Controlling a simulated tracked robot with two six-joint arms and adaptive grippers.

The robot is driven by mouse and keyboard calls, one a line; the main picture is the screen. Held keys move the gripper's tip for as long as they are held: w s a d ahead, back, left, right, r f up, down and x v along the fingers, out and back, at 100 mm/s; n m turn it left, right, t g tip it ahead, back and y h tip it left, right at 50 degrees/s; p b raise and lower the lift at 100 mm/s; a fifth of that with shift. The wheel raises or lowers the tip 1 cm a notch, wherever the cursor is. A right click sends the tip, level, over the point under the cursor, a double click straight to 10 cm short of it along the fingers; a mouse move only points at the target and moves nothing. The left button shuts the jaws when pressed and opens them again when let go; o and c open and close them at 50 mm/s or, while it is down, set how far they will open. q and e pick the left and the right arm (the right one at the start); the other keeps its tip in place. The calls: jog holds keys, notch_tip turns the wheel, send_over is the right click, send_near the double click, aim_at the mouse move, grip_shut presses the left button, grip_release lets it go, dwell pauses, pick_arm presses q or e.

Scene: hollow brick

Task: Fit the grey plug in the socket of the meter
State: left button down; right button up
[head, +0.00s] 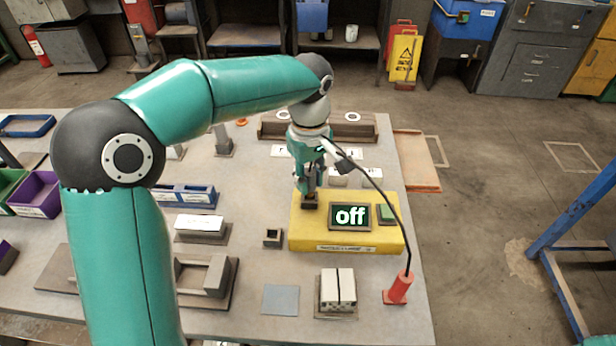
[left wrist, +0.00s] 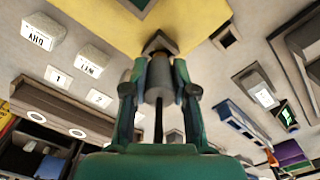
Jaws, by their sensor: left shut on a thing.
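The meter (head: 345,240) is a yellow box with a dark screen (head: 349,216) reading "off" and a green button (head: 387,214). Its dark socket (head: 310,203) is at the left of its top, and also shows in the left wrist view (left wrist: 158,42). My left gripper (head: 309,190) is directly above the socket, pointing down. In the left wrist view its fingers (left wrist: 160,85) are shut on the grey plug (left wrist: 159,76), a grey cylinder. The plug's far end is at the socket; I cannot tell how deep it sits. My right gripper is not in view.
A black cable (head: 385,195) arcs from near my left wrist to a red cone-shaped piece (head: 398,289) by the table's right edge. A small dark square holder (head: 272,238) stands left of the meter. A white block (head: 338,289) and a blue-grey square (head: 281,300) are in front.

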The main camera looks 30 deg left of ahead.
pick_arm(q)
jog(key=shift+f+b, duration=0.95)
jog(key=shift+f, duration=0.4)
jog(key=c, duration=0.8)
grip_release()
jog(key=shift+c, duration=0.2)
jog(key=shift+r, duration=0.1)
notch_tip(320, 180, up, 12)
jog(key=shift+f, duration=0.1)
